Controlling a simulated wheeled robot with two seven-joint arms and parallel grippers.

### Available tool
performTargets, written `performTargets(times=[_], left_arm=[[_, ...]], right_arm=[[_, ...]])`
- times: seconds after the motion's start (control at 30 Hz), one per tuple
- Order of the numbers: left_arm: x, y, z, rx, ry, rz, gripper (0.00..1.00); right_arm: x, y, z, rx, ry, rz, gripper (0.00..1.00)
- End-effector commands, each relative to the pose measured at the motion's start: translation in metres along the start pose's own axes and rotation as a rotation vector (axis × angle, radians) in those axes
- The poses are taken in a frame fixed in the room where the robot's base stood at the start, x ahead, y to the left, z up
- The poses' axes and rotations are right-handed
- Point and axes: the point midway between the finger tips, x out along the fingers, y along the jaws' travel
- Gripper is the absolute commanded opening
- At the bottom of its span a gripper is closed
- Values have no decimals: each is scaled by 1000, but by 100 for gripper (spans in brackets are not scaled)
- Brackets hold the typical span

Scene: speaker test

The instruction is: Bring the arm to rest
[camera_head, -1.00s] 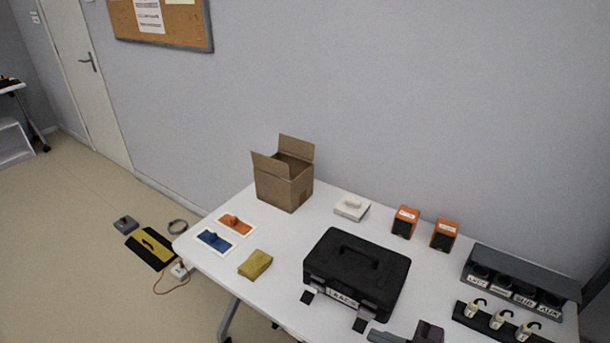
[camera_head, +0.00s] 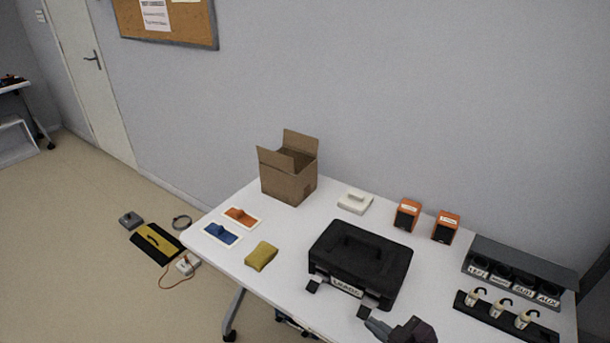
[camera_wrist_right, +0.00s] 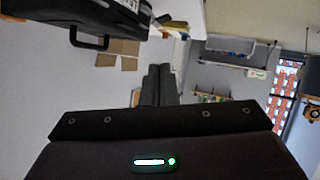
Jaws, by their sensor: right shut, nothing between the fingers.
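My right gripper (camera_head: 372,326) is at the bottom edge of the head view, near the table's front edge, in front of the black case (camera_head: 362,252). In the right wrist view its two dark fingers (camera_wrist_right: 159,84) lie together, shut with nothing between them. The case is closed, with a label on its front and a handle on its lid. Part of it shows at the top left of the right wrist view (camera_wrist_right: 105,20). My left gripper is in neither view.
The white table (camera_head: 300,232) holds an open cardboard box (camera_head: 288,180), a yellow sponge-like block (camera_head: 261,256), two orange-and-black boxes, a dark socket row (camera_head: 510,275) and several hooked pieces at the right. A yellow-and-black mat (camera_head: 157,242) lies on the floor at left.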

Motion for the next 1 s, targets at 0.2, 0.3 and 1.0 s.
performTargets(times=[0.2,0.3,1.0], left_arm=[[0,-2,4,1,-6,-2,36],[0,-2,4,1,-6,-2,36],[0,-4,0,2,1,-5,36]], right_arm=[[-18,8,8,148,-274,181,0],[-36,7,18,229,-419,226,0],[-83,-37,82,523,-885,187,0]])
